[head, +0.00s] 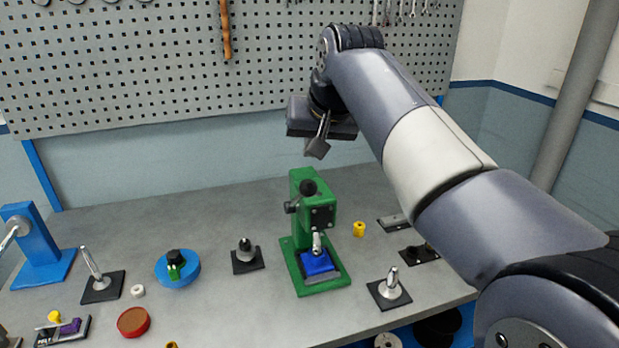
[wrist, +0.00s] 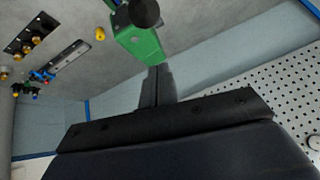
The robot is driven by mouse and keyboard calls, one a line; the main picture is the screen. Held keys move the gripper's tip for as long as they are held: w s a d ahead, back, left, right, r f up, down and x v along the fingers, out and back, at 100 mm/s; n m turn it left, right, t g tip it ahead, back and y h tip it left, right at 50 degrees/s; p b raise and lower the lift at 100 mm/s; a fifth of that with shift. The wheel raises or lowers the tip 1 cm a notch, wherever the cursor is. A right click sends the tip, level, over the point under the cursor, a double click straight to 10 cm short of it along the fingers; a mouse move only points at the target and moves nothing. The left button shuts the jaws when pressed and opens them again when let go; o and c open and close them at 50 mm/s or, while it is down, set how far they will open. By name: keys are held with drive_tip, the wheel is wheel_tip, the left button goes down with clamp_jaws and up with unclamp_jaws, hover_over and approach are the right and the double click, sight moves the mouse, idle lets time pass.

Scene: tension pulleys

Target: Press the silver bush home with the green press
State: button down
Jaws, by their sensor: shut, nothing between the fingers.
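The green press (head: 312,215) stands on the bench with a black ball knob (head: 308,187) at its top. A blue block (head: 317,263) sits on its base. A small silver piece (head: 317,243) shows between the press head and the blue block; I cannot tell whether it is the silver bush or part of the ram. My gripper (head: 317,149) is shut and empty, above the press and apart from it. In the wrist view my shut fingers (wrist: 156,84) point toward the green press (wrist: 137,40) and its black knob (wrist: 145,12).
Silver-topped posts on black bases stand to the right (head: 391,286) and left (head: 246,252) of the press. A yellow bush (head: 359,229) lies behind right. A blue disc (head: 177,268), a red disc (head: 133,321) and a blue stand (head: 37,250) are farther left. A pegboard (head: 150,70) rises behind.

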sight(306, 182)
drive_tip(key=f, duration=0.4)
drive_tip(key=a+f, duration=0.1)
drive_tip(key=f, duration=0.1)
drive_tip(key=shift+w+f, duration=0.35)
drive_tip(key=shift+w, duration=0.05)
drive_tip(key=shift+s+a+f+p, duration=0.1)
drive_tip(key=shift+s+f+p, duration=0.05)
drive_tip(key=shift+f+p, duration=0.2)
drive_tip(key=shift+s, duration=0.1)
drive_tip(key=shift+f, duration=0.1)
